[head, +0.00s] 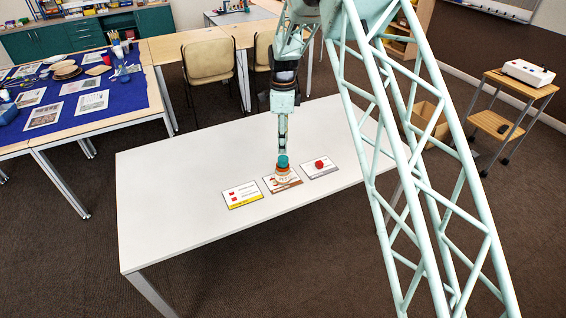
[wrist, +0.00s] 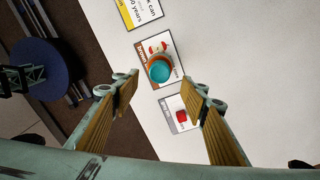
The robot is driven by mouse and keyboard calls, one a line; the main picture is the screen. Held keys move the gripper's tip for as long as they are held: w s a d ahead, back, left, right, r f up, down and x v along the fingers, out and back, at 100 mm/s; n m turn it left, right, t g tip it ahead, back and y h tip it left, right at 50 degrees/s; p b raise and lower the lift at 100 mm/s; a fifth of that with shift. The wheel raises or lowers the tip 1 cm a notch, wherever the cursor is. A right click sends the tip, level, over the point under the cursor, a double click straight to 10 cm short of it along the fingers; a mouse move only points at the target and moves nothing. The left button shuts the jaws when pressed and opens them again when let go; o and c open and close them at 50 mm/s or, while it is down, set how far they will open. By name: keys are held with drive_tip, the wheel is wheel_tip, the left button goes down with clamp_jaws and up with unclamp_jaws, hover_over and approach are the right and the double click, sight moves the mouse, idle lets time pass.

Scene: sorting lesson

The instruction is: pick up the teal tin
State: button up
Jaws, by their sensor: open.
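The teal tin (head: 283,161) shows as a small teal round top above an orange band, over the middle card (head: 293,183) on the white table. In the wrist view the teal tin (wrist: 159,70) appears from above as a teal disc with an orange rim around part of it. It seems to sit on top of something orange, but I cannot make out the lower piece fully. My gripper (wrist: 161,80) is open, pointing down, with its two fingers apart on either side of the view and the tin near the gap between their tips. Nothing is held.
A yellow-edged card (head: 242,194) lies left of the middle card. A grey-edged card (head: 328,171) lies right, with a red round thing (head: 319,163) on it. The rest of the white table (head: 190,185) is bare. A blue-covered table (head: 130,92) stands at the back left.

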sight(283, 158)
drive_tip(key=shift+f, duration=1.7)
drive_tip(key=shift+f, duration=0.15)
drive_tip(key=shift+s+d+f, duration=0.1)
drive_tip(key=shift+s+f, duration=0.05)
drive_tip(key=shift+f, duration=2.3)
drive_tip(key=c, duration=0.9)
